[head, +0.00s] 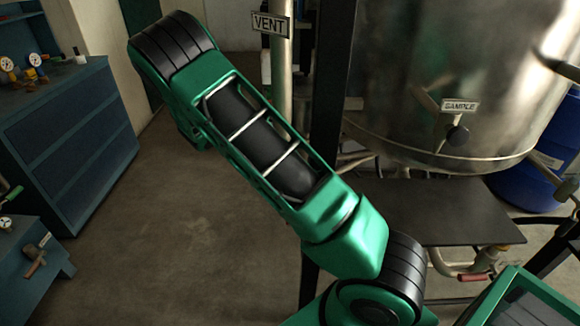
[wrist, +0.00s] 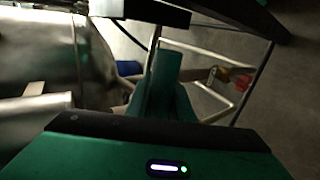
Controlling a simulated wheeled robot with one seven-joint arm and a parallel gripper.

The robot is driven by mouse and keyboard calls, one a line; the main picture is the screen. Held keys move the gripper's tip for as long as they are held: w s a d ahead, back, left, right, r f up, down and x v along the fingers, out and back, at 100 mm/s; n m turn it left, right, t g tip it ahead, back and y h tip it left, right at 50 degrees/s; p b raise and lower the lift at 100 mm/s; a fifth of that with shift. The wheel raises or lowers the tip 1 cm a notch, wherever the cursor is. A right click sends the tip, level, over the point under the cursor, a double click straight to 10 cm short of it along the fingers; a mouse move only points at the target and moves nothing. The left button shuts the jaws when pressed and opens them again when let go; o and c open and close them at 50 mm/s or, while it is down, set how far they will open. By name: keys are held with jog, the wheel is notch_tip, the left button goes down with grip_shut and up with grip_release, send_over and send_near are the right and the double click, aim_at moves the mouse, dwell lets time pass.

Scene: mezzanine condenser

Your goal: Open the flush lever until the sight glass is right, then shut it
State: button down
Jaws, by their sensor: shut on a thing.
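In the wrist view my gripper (wrist: 168,72) shows as green, narrow fingers reaching away from the hand. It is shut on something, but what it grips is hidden. In the head view the gripper is hidden behind my own arm. I cannot pick out the flush lever for certain. A red-handled valve (head: 472,277) sits on pipework under the tank in the head view. Small red and yellow parts (wrist: 240,81) show at the right in the wrist view. I cannot make out the sight glass or its state in either view.
A large steel tank (head: 445,80) with a SAMPLE tag (head: 460,106) stands at the right. A VENT tag (head: 270,23) hangs on an upright pipe. A blue drum (head: 535,185) is behind the tank. A blue cabinet (head: 70,140) stands at the left. The floor (head: 170,240) between is clear.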

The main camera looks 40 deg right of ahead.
jog(key=shift+w+d+r, duration=0.1)
jog(key=c, duration=1.6)
grip_release()
jog(key=shift+o, duration=0.2)
jog(key=v, duration=1)
jog(key=shift+w+a, duration=0.25)
jog(key=shift+a, duration=0.1)
jog(key=shift+r, duration=0.2)
